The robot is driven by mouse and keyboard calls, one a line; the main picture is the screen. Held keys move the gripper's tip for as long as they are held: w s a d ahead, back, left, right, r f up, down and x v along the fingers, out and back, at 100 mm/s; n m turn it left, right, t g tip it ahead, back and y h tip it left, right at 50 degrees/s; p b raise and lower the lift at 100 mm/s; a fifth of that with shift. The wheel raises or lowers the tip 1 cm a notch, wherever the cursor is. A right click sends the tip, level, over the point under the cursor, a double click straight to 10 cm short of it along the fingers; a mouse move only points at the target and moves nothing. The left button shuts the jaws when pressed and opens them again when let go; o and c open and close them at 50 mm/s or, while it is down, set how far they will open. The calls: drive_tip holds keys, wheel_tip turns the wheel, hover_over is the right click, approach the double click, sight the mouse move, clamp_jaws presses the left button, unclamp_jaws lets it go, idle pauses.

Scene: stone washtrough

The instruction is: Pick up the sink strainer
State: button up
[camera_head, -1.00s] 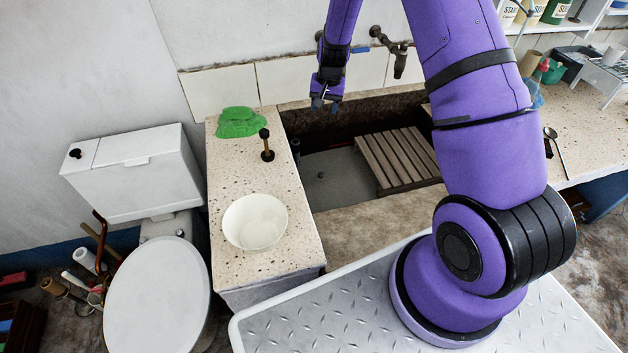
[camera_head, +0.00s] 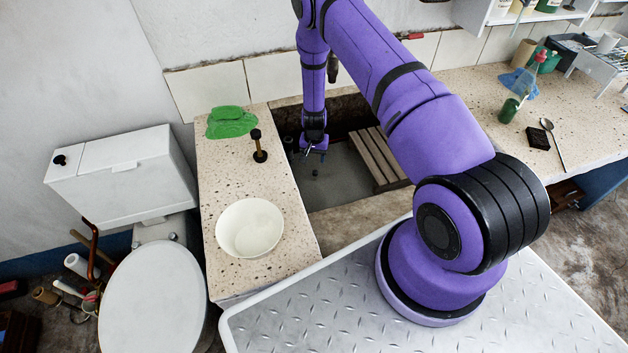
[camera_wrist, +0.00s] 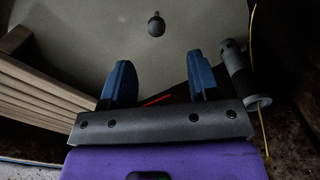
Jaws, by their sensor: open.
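A small dark piece with a round body and a short knob, which looks like the sink strainer (camera_wrist: 156,25), is on the grey floor of the trough, at the top middle of the wrist view. In the head view it is a tiny dark spot (camera_head: 316,173) just below my gripper (camera_head: 316,153). My gripper has come down inside the trough and is open. In the wrist view its two blue fingers (camera_wrist: 159,75) stand apart with nothing between them, and the strainer lies beyond their tips, not touching them.
A slatted wooden rack (camera_head: 376,158) lies in the trough to the right. A grey upright tube (camera_wrist: 236,72) stands close to the right finger in the wrist view. The stone ledge (camera_head: 225,175) at left carries a white bowl (camera_head: 249,228), a green cloth (camera_head: 231,122) and a black-knobbed plunger-like piece (camera_head: 258,146).

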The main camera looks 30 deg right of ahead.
sight(315, 171)
wheel_tip(315, 171, down, 5)
drive_tip(key=shift+r, duration=0.2)
drive_tip(key=shift+s+d+f, duration=0.1)
drive_tip(key=shift+f, duration=1.2)
drive_tip(key=shift+s+f, duration=0.1)
drive_tip(key=shift+f, duration=1.15)
drive_tip(key=shift+c, duration=0.4)
clamp_jaws()
